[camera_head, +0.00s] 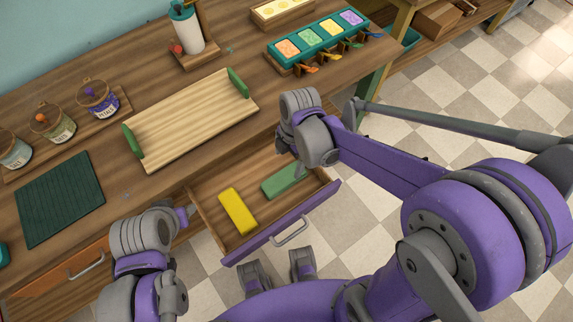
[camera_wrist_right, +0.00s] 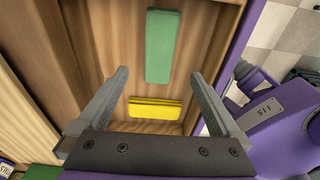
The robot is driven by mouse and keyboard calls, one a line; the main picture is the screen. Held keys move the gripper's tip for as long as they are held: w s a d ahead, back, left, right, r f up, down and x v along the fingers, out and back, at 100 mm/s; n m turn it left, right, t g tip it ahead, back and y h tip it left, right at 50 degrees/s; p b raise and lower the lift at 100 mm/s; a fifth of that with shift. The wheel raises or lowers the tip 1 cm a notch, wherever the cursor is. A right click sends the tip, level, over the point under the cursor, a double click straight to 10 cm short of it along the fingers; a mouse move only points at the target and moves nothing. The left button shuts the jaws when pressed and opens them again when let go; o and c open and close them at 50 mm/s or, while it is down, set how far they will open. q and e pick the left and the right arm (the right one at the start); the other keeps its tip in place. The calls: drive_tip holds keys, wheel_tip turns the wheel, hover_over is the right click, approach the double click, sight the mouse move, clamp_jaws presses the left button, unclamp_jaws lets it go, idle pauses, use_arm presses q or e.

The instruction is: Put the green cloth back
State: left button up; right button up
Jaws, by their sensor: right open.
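The green cloth (camera_head: 281,183) is a folded rectangular pad lying flat in the open drawer (camera_head: 218,187), at its right side. In the right wrist view the green cloth (camera_wrist_right: 163,45) shows beyond the fingertips, touched by neither finger. A yellow cloth (camera_head: 237,211) lies in the same drawer, to the left of the green one. It also shows in the right wrist view (camera_wrist_right: 155,108), between the fingers. My right gripper (camera_wrist_right: 158,74) is open and empty above the drawer. My left gripper (camera_head: 186,214) is near the drawer's left side, its jaws unclear.
The drawer's purple front (camera_head: 285,222) stands out from the workbench. On the top are a light wooden tray (camera_head: 190,118) with green handles, a dark green mat (camera_head: 60,198), several jars, a pump bottle (camera_head: 186,28) and a teal soap mould (camera_head: 318,42).

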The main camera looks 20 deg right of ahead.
use_arm(q)
drive_tip(key=shift+r, duration=0.1)
use_arm(e)
drive_tip(key=s+d+r+m+t, duration=0.2)
drive_tip(key=s+d+r+m, duration=0.1)
drive_tip(key=m, duration=0.8)
drive_tip(key=s+d+r+m+t+h, duration=0.1)
drive_tip(key=s+d+r+m+t, duration=0.2)
drive_tip(key=s+m, duration=0.3)
drive_tip(key=d+m, duration=0.1)
drive_tip(key=m, duration=0.4)
drive_tip(key=shift+r+t, duration=0.3)
drive_tip(key=shift+r, duration=0.1)
drive_tip(key=shift+s, duration=0.15)
